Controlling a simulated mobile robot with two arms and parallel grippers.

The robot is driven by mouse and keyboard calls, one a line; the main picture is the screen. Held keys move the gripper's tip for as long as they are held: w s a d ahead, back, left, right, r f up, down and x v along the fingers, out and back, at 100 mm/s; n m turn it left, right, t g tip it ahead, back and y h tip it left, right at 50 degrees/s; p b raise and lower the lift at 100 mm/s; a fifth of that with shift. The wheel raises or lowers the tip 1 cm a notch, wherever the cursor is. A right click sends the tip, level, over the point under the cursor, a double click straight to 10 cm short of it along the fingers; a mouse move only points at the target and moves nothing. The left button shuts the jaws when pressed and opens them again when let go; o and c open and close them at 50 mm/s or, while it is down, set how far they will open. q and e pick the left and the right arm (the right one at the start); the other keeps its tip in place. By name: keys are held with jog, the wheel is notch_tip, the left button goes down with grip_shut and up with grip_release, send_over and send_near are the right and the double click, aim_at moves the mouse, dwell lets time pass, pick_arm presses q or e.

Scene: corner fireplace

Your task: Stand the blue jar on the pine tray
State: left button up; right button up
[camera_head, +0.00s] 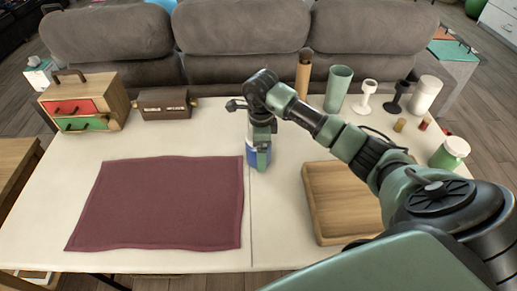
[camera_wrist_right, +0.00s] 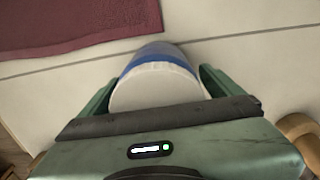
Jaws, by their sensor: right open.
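The blue jar (camera_head: 250,157) stands on the white table just right of the maroon cloth, mostly covered by my right gripper in the head view. In the right wrist view the jar (camera_wrist_right: 158,66) shows a pale lid and a blue band. My right gripper (camera_wrist_right: 157,86) is open, pointing down, with one finger on either side of the jar. Whether the fingers touch it cannot be told. The pine tray (camera_head: 316,215) lies to the right of the jar; my right arm covers part of it, and the part that shows is empty. My left gripper is out of view.
A maroon cloth (camera_head: 160,205) lies flat at left. A drawer box (camera_head: 119,95) and a brown chest (camera_head: 165,104) stand at the back left. A green cylinder (camera_head: 338,88), goblets and a white-lidded green jar (camera_head: 449,155) stand at the back right. A sofa is behind.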

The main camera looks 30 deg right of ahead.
jog(key=c, duration=1.8)
jog(key=shift+r, duration=0.1)
